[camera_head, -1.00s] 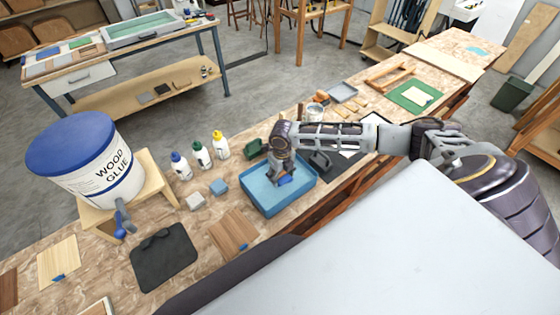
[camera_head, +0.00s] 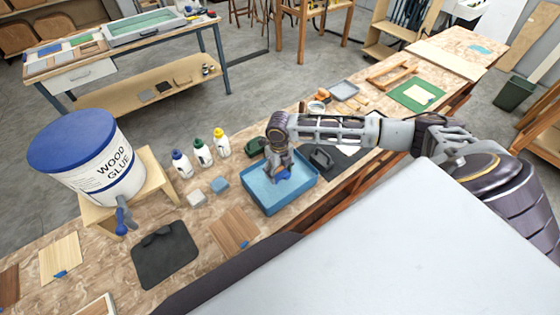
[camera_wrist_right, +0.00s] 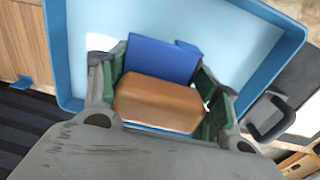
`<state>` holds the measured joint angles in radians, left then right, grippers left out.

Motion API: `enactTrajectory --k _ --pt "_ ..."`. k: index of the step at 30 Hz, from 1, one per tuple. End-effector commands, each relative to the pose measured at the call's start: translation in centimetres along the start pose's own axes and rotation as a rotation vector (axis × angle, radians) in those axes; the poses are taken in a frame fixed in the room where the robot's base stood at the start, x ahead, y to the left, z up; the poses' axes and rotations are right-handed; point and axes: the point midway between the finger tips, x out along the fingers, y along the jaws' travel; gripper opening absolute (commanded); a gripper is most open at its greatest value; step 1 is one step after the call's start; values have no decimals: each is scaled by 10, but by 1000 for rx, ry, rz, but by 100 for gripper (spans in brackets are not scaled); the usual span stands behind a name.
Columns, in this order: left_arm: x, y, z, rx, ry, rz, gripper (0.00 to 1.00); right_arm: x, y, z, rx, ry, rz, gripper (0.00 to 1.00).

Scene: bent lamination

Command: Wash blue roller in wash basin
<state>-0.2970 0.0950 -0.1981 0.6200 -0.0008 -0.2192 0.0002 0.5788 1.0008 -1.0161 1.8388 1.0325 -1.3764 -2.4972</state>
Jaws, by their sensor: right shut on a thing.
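The blue wash basin (camera_head: 268,206) stands on the wooden workbench, with light blue inside. My right gripper (camera_head: 278,168) reaches down into it. In the wrist view its green-padded fingers (camera_wrist_right: 160,97) are shut on the brown handle block of the blue roller (camera_wrist_right: 158,60). The blue part of the roller lies beyond the block, over the pale basin floor. The roller also shows as a small blue patch in the head view (camera_head: 284,175). I cannot tell whether it touches the basin floor. My left gripper is not in view.
A wood glue bucket (camera_head: 110,178) sits on a small wooden stand at the left. Several glue bottles (camera_head: 202,152) stand behind the basin. A black mat (camera_head: 165,258) and wood boards (camera_head: 234,228) lie left of the basin. A green mat (camera_head: 417,95) lies farther right.

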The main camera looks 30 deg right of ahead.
Motion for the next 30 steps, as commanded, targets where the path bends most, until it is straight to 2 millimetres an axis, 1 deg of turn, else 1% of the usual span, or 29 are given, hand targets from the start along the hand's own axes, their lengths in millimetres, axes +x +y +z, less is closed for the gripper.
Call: enactTrajectory --k 3,8,21,26,30 --pt "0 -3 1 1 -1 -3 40 -6 2 0 -1 -1 0 36" --pt "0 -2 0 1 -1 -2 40 -13 6 0 0 -1 0 36" --pt "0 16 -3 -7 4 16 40 -30 15 0 0 0 1 36" --pt "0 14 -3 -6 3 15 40 -31 15 0 0 0 0 36" --pt "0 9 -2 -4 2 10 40 -31 15 0 0 0 0 36"
